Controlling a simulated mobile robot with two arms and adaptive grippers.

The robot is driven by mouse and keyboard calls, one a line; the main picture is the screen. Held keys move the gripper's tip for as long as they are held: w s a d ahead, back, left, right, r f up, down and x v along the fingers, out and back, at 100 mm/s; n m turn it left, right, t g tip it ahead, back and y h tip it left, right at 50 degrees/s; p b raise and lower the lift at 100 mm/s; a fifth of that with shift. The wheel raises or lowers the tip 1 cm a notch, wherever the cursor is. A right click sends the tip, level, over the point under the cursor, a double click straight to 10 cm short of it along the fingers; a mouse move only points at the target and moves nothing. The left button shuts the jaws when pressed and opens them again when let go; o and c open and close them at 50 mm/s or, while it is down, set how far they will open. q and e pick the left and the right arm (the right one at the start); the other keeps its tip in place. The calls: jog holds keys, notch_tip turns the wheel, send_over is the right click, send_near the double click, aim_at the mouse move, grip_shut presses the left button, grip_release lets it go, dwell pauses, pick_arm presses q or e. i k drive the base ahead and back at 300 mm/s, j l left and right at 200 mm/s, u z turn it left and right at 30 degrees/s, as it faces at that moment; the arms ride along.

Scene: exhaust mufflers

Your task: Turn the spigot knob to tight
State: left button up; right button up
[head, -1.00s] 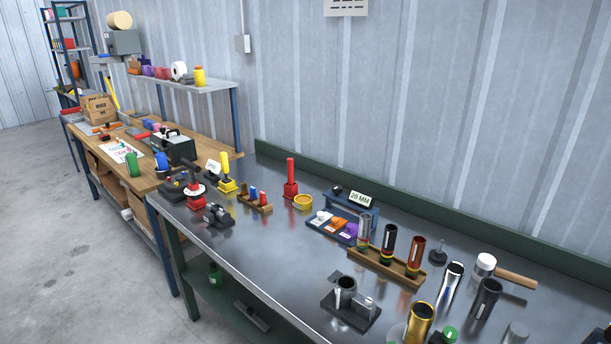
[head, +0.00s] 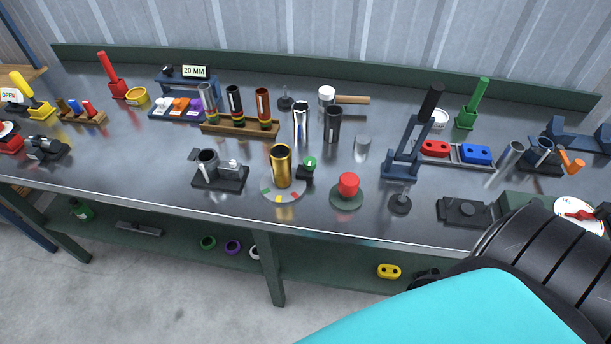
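No part is readably labelled as the spigot knob, and I cannot tell which fitting it is. A gold cylinder (head: 281,166) stands upright on a round disc (head: 267,191) with coloured marks, with a small green knob (head: 309,163) beside it. A red knob (head: 348,184) sits on a round green base. At the right, an orange handle (head: 572,161) sticks out beside a tube fixture (head: 540,152). A white dial (head: 577,214) with a red pointer is at the right edge, partly cut off and hidden. Neither of my grippers shows in the head view.
My teal and black arm parts cover the lower right.

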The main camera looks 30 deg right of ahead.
aim_at(309, 162)
jog(key=z, duration=0.85)
